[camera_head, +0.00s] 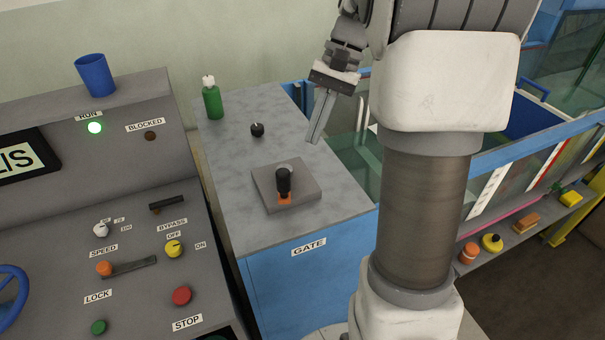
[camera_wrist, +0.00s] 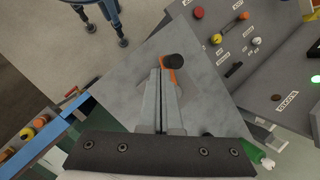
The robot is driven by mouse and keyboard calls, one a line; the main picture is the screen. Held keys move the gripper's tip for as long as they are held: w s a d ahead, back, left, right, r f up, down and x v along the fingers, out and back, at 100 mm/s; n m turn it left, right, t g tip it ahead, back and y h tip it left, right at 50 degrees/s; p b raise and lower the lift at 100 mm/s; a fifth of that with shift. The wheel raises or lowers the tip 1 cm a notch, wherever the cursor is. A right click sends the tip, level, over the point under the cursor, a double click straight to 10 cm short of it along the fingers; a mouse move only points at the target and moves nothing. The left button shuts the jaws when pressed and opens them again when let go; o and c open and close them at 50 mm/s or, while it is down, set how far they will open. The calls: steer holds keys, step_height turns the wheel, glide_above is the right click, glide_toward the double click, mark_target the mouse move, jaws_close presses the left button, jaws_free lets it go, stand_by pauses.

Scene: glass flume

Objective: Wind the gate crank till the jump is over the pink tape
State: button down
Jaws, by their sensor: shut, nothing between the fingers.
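The gate crank (camera_head: 284,181) is a black upright knob on an orange arm, on a grey square block (camera_head: 310,187) on top of the blue cabinet marked GATE. The wrist view also shows its black knob (camera_wrist: 175,62), just beyond and right of my fingertips. My gripper (camera_head: 315,141) is shut and empty, pointing down above the cabinet, up and right of the crank and apart from it in the head view. A pink strip (camera_head: 513,219) shows low along the glass flume, partly behind my arm; whether it is the tape is unclear. I cannot make out the jump.
A green bottle (camera_head: 212,101) and a small black knob (camera_head: 257,130) stand on the cabinet top (camera_head: 235,170). The control desk at left has a lit green RUN lamp (camera_head: 95,128), a lock slider (camera_head: 105,268) and a red stop button (camera_head: 181,295). My arm blocks part of the flume.

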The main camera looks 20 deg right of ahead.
mark_target(284, 172)
steer(key=s+d+f+m+t+y+b, duration=0.1)
steer(key=s+d+f+m+t, duration=0.15)
steer(key=m, duration=0.55)
steer(key=s+d+f+m+t+y, duration=0.15)
steer(key=s+d+m+t, duration=0.25)
steer(key=m, duration=0.4)
steer(key=w+a+f, duration=0.5)
steer(key=a+f, duration=0.1)
steer(key=a, duration=0.3)
steer(key=shift+w+f+p, duration=0.3)
steer(key=shift+w, duration=0.05)
steer(key=shift+a, duration=0.15)
steer(key=shift+w+a+m, duration=0.2)
steer(key=shift+a+m, duration=0.2)
steer(key=shift+a, duration=0.05)
